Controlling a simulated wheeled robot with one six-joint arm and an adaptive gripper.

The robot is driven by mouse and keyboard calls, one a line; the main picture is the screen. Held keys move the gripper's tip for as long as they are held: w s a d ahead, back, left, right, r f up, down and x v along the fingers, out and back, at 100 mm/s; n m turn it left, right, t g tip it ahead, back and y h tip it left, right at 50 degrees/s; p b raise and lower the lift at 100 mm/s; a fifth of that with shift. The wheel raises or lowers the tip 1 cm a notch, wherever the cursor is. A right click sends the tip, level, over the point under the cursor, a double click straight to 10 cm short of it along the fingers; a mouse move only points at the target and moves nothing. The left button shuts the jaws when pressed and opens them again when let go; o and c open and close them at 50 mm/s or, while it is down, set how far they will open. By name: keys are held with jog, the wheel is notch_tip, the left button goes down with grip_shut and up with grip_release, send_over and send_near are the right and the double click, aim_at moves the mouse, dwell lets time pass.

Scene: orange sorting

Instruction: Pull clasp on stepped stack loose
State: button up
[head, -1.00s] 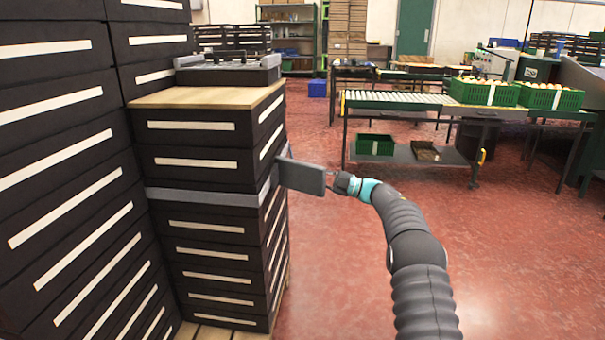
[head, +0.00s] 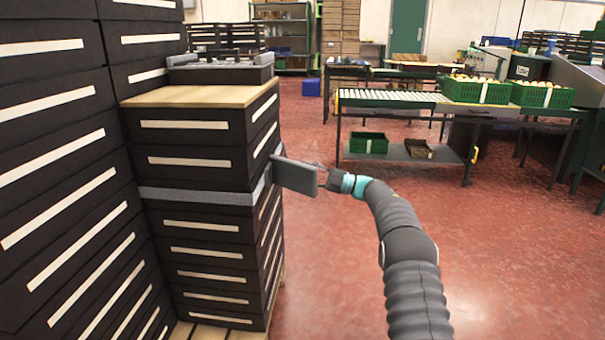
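The stepped stack (head: 190,222) of black boxes with pale slots stands at centre left, with a wooden board on top. A grey strap (head: 200,196) runs around it at mid height. The clasp (head: 294,176), a flat dark grey plate, sticks out from the strap at the stack's right side. My gripper (head: 323,178) is at the clasp's right end, with its fingers around or against that edge. The fingers are small and partly hidden by the plate, so I cannot tell whether they are closed on it.
A taller stack of black boxes (head: 55,170) stands close on the left. A roller table (head: 390,99) with green crates of oranges (head: 478,89) stands at back right. The red floor between is clear.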

jog(key=v, duration=1.2)
jog(key=shift+w, duration=0.1)
